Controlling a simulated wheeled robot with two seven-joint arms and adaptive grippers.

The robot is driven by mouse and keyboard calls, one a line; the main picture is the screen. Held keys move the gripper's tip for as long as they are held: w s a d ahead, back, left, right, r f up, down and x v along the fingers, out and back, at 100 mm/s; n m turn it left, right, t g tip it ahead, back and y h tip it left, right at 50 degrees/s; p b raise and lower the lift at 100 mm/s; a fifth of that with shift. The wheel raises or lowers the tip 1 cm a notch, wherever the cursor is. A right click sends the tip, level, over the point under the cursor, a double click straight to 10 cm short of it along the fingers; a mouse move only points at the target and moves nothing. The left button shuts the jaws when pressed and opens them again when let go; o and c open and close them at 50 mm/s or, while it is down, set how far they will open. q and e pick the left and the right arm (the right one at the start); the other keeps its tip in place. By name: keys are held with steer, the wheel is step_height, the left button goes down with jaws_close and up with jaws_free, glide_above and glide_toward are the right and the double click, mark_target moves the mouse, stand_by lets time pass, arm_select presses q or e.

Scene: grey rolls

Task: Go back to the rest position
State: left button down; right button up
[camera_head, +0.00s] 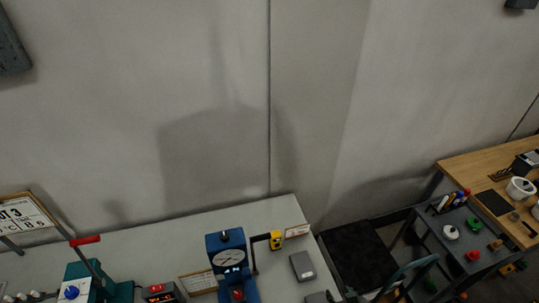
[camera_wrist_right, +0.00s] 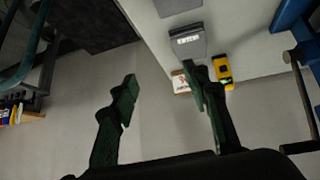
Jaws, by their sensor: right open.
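My right gripper (camera_wrist_right: 163,88) shows in the right wrist view with its two green-tipped fingers spread wide. It is open and nothing is between the fingers. One finger overlaps the grey device (camera_wrist_right: 186,42) and the small card (camera_wrist_right: 181,82) in that picture; I cannot tell how far off they are. In the head view I cannot make out the right gripper clearly. My left gripper is not in view.
The grey table (camera_head: 290,213) carries a blue press with a dial (camera_head: 228,258), a yellow device (camera_head: 276,240), a grey device (camera_head: 302,266) and a teal machine with a red lever (camera_head: 85,240). A grey cart (camera_head: 430,240) and wooden bench (camera_head: 460,165) stand right.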

steer(key=s+d+m+g+h, duration=0.1)
steer(key=s+d+g, duration=0.1)
steer(key=s+d, duration=0.45)
steer(key=s+d+m+g+h, duration=0.1)
steer(key=s+d+g, duration=0.25)
steer(key=s, duration=0.55)
step_height(320, 180, down, 38)
steer(key=a+b, duration=0.1)
steer(key=b, duration=0.8)
steer(key=s+f+g+b, duration=0.1)
steer(key=s+f+b, duration=0.3)
steer(key=s+f, duration=0.6)
steer(key=s+f+n+y+b, duration=0.1)
steer(key=s+f+b, duration=0.2)
steer(key=s+f, duration=0.8)
step_height(320, 180, down, 6)
steer(key=shift+r+g+b, duration=0.1)
steer(key=shift+g+b, duration=0.25)
